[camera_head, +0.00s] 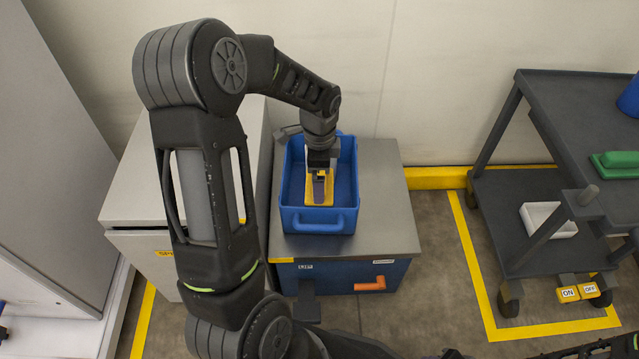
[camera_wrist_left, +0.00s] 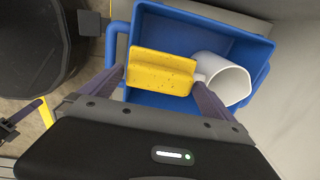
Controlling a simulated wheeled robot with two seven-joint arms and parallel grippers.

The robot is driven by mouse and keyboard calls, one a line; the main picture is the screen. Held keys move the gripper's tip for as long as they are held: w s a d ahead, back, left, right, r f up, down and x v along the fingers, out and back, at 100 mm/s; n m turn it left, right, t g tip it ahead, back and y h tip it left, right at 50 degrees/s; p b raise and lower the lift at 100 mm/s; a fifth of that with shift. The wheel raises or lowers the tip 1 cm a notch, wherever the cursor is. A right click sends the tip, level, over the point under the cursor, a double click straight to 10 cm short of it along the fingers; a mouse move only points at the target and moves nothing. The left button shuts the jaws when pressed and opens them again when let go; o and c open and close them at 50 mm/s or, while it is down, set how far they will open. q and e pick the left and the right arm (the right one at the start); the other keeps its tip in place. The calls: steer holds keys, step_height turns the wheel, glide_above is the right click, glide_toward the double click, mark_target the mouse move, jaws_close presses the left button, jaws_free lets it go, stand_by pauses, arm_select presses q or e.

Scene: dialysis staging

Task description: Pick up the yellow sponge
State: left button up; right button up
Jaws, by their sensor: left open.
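The yellow sponge (camera_head: 329,192) is in the blue bin (camera_head: 320,220), which stands on a grey-topped cabinet. In the left wrist view the sponge (camera_wrist_left: 160,66) lies across the bin (camera_wrist_left: 190,27), its face speckled. My left gripper (camera_head: 319,188) reaches down into the bin from above. In the left wrist view its two fingers are apart, one at each end of the sponge, and the left gripper (camera_wrist_left: 160,78) is open. I cannot tell whether the fingers touch the sponge. My right gripper is not in view.
A white cup-like container (camera_wrist_left: 229,84) lies in the bin beside the sponge, close to the right finger. The bin's walls surround the gripper. A dark cart (camera_head: 545,180) with a white tray (camera_head: 548,219) stands to the right. A light cabinet (camera_head: 135,200) stands left of the bin.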

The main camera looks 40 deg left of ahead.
arm_select(q)
steer(key=shift+c, duration=0.2)
steer(key=c, duration=1.2)
steer(key=shift+o, duration=0.2)
step_height(320, 180, up, 10)
steer(key=p, duration=0.3)
stand_by(0.3)
